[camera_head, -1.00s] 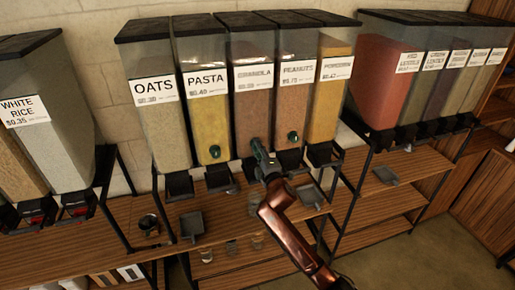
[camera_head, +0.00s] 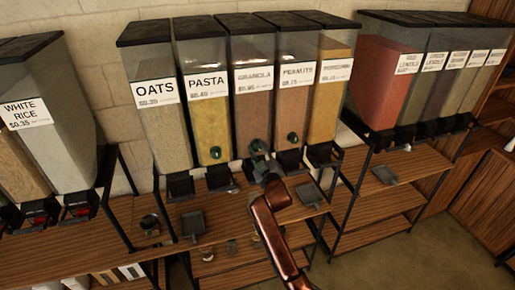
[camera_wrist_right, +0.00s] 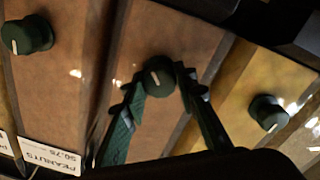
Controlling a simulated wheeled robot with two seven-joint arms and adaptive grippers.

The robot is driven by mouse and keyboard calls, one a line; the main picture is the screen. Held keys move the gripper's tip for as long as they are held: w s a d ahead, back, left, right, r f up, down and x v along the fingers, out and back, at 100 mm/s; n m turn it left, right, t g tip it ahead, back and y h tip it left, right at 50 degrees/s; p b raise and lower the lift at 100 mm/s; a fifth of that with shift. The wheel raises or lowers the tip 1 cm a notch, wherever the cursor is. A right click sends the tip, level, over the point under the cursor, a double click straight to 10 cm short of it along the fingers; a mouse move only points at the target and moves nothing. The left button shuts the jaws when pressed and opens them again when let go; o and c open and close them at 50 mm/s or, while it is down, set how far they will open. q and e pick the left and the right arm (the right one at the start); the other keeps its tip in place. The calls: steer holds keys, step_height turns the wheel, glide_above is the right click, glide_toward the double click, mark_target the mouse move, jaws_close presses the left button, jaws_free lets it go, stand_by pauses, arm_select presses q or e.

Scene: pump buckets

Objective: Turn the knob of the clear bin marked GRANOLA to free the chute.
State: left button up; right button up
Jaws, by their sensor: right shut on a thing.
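The clear GRANOLA bin (camera_head: 252,112) stands in the middle of the row, filled with brown granola, between PASTA and PEANUTS. My right gripper (camera_head: 258,150) is at its lower front and covers its knob in the head view. In the right wrist view, the dark green granola knob (camera_wrist_right: 158,78) sits between the two fingertips of my right gripper (camera_wrist_right: 160,75). The fingers are shut on it from both sides. The granola chute is mostly hidden behind my gripper. My left gripper is in neither view.
The PEANUTS knob (camera_head: 292,138) and PASTA knob (camera_head: 215,152) stand close on either side. OATS (camera_head: 165,130) and POPCORN (camera_head: 330,95) bins flank them. A grey scoop (camera_head: 192,224) and a dark cup (camera_head: 149,222) are on the wooden shelf below.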

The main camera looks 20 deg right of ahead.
steer(key=shift+f+m+p, duration=0.15)
steer(key=shift+m+p, duration=0.15)
steer(key=shift+m, duration=0.9)
steer(key=o, duration=1.2)
steer(key=shift+c, duration=0.2)
steer(key=s, duration=1.2)
